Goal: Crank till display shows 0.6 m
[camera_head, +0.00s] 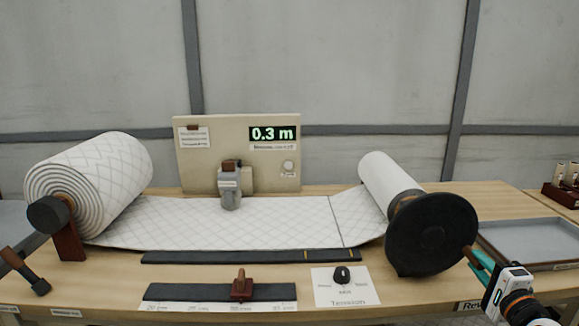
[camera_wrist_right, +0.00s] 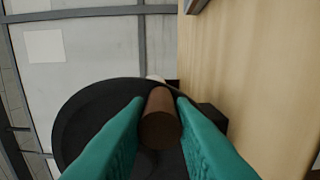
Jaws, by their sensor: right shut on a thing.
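The display (camera_head: 273,134) on the upright beige panel reads 0.3 m. White quilted wadding (camera_head: 230,222) runs flat from the large roll (camera_head: 95,180) at the left to the smaller roll (camera_head: 388,180) at the right. A black crank disc (camera_head: 432,235) sits on the near end of the right roll. Its brown handle (camera_wrist_right: 161,120) sticks out toward me in the right wrist view. My right gripper (camera_head: 474,257) is shut on the handle, with its green fingers (camera_wrist_right: 152,135) on either side. My left gripper does not show.
A grey measuring unit (camera_head: 229,187) stands over the wadding. A dark slide bar with a brown knob (camera_head: 241,286) and a tension dial (camera_head: 342,276) lie in front. A grey tray (camera_head: 535,242) is at the right, behind my right gripper. A handle (camera_head: 30,277) is at the far left.

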